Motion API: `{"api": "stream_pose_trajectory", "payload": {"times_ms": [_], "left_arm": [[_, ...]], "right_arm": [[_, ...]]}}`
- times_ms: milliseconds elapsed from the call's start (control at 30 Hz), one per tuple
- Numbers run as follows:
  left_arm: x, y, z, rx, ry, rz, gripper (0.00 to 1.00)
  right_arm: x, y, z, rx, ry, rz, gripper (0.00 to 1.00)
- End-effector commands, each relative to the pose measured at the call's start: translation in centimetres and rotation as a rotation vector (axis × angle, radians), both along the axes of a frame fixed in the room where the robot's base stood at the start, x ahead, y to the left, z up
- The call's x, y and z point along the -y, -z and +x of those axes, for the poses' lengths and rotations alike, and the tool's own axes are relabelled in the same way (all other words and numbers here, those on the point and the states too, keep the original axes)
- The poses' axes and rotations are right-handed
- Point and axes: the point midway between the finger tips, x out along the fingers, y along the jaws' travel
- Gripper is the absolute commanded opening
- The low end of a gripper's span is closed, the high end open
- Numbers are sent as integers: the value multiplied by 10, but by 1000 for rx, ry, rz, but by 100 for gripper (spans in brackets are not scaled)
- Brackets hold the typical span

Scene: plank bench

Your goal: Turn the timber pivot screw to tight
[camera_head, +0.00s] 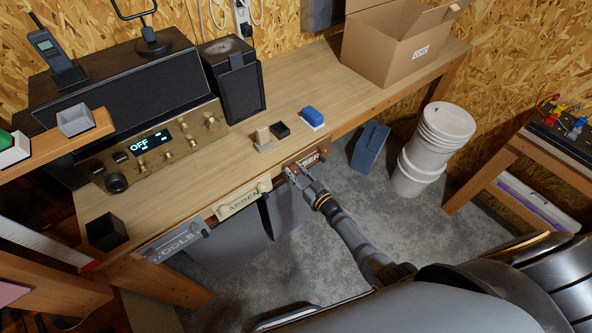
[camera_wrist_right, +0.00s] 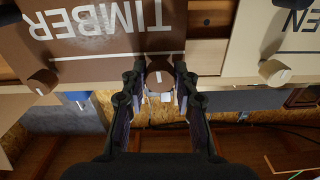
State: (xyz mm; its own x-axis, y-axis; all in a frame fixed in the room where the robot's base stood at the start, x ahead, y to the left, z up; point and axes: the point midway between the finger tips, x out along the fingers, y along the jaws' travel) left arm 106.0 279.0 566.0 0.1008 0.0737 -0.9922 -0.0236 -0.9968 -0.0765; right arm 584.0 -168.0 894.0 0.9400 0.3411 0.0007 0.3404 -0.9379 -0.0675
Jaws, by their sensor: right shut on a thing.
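The brown TIMBER plate (camera_head: 307,158) is on the front edge of the bench. In the right wrist view the plate (camera_wrist_right: 100,35) appears upside down and tilted, with a round knob (camera_wrist_right: 42,82) at its left lower corner. My right gripper (camera_head: 291,171) is at the plate's left end. In the right wrist view my right gripper (camera_wrist_right: 160,76) is shut on a brown round screw head (camera_wrist_right: 160,84) with a pale mark, at the plate's other lower corner. The fingers cover its sides. My left gripper is not in view.
The GARDEN plate (camera_head: 243,198) and the grey TOOLS plate (camera_head: 175,242) are along the same edge. A blue-and-white block (camera_head: 312,117) and small blocks are on the bench above. White buckets (camera_head: 432,148) and a blue container (camera_head: 370,147) stand on the floor to the right.

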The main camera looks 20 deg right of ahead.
Motion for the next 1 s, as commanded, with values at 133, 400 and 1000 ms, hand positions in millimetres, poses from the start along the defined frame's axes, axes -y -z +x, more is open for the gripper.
{"api": "stream_pose_trajectory", "payload": {"times_ms": [133,400,1000], "left_arm": [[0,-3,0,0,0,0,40],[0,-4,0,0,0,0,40],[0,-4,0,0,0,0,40]], "right_arm": [[0,1,-1,-22,1,53,0],[0,1,-1,-38,0,95,0],[0,1,-1,-38,0,99,52]]}}
